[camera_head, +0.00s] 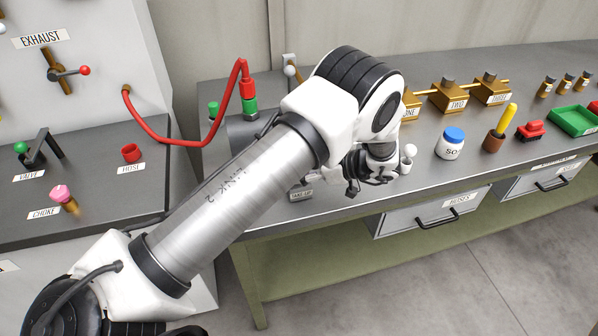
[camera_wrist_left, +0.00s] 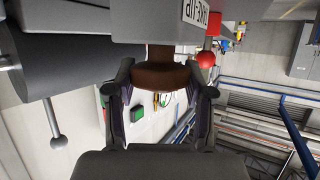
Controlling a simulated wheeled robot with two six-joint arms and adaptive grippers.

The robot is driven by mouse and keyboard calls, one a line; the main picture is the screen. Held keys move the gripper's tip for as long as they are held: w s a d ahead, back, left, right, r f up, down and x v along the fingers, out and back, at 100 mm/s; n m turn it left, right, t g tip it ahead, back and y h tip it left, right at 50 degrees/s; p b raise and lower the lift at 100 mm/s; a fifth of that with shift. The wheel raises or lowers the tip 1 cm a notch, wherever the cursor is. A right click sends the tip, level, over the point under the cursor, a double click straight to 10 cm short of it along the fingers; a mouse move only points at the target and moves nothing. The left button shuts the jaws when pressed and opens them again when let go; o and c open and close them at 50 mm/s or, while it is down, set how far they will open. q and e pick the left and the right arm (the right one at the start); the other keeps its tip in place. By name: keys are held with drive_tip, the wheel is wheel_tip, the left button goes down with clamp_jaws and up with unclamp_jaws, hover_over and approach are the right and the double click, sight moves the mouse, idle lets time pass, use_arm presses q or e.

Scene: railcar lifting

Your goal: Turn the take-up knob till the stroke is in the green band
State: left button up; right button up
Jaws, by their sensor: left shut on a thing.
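The brown round take-up knob (camera_wrist_left: 158,76) shows in the left wrist view, on a short brown stem under a grey block. My left gripper (camera_wrist_left: 160,88) is shut on it, one finger at each side of its rim. The TAKE-UP label (camera_wrist_left: 200,14) is upside down beside the stem; in the head view the label (camera_head: 301,194) is at the bench's front edge. My left gripper (camera_head: 352,180) is partly hidden by its wrist there, and the knob is hidden. No stroke scale or green band can be made out. My right gripper is in neither view.
A red hose (camera_head: 185,143) runs from the exhaust panel to a green and red coupling on the bench (camera_head: 350,210). A white jar (camera_head: 451,144), a brown pot (camera_head: 493,142) and brass blocks (camera_head: 450,97) stand to the right. Drawers (camera_head: 430,214) are below.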

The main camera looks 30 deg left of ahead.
use_arm(q)
drive_tip(key=n+g+b, duration=0.1)
drive_tip(key=n+g+h, duration=0.1)
drive_tip(key=n+g+b, duration=0.1)
drive_tip(key=shift+f+h+b, duration=0.25)
drive_tip(key=shift+h+b, duration=0.05)
drive_tip(key=shift+r+n+g+h+b, duration=0.2)
drive_tip(key=shift+n+g+h+b, duration=0.4)
drive_tip(key=shift+n+g, duration=0.45)
drive_tip(key=shift+r, duration=0.1)
drive_tip(key=o, duration=1.1)
drive_tip(key=shift+o, duration=0.3)
drive_tip(key=shift+a, duration=0.1)
drive_tip(key=v, duration=0.7)
